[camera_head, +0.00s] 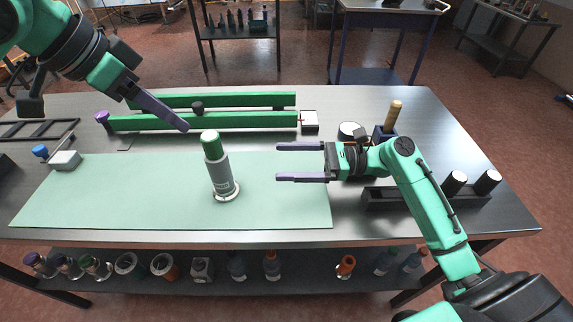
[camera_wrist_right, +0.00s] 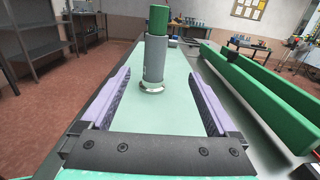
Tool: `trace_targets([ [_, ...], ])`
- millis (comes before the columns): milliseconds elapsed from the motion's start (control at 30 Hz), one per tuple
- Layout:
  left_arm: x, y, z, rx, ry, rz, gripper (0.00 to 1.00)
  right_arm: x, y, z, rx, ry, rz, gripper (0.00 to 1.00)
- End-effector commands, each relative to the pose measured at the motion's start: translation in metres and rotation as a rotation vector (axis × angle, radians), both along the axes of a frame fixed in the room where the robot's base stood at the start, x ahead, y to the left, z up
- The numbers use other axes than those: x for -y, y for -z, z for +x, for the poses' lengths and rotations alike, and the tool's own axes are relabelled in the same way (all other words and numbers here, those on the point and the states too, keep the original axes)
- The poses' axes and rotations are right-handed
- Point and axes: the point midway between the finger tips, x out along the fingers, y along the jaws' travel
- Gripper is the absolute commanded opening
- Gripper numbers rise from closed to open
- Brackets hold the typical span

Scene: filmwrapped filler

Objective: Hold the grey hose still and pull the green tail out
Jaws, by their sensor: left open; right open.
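The grey hose (camera_head: 222,178) stands upright on the pale green mat (camera_head: 120,195), on a small round metal base. Its green tail (camera_head: 210,143) sticks out of the top. My left gripper (camera_head: 178,122) is to the upper left of the tail, apart from it and empty; one finger shows clearly. My right gripper (camera_head: 290,161) is open and empty to the right of the hose, fingers pointing at it. In the right wrist view the grey hose (camera_wrist_right: 153,62) and green tail (camera_wrist_right: 159,20) stand beyond and between the open fingers, not touching them.
Long green bars (camera_head: 210,121) lie along the back of the table. A white box (camera_head: 309,121) is at their right end. A dark rack with black cylinders (camera_head: 455,182) stands at the right. A small white block (camera_head: 65,160) is at the left. The mat around the hose is clear.

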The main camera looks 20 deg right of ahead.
Motion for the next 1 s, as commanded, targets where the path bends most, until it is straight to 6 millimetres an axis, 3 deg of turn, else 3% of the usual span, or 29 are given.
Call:
trace_targets([
  [100, 0.0, 0.0, 0.0, 0.0, 0.0, 0.0, 0.5, -0.009, 0.011, -0.002, -0.028, -0.023, -0.005, 0.94],
  [333, 0.0, 0.0, 0.0, 0.0, 0.0, 0.0, 0.5, -0.023, 0.011, 0.002, -0.026, -0.024, -0.004, 0.94],
  [800, 0.0, 0.0, 0.0, 0.0, 0.0, 0.0, 0.5, -0.127, 0.011, 0.034, -0.026, -0.023, -0.003, 0.94],
  [1000, 0.0, 0.0, 0.0, 0.0, 0.0, 0.0, 0.5, -0.147, 0.012, 0.041, -0.029, -0.02, -0.005, 0.94],
])
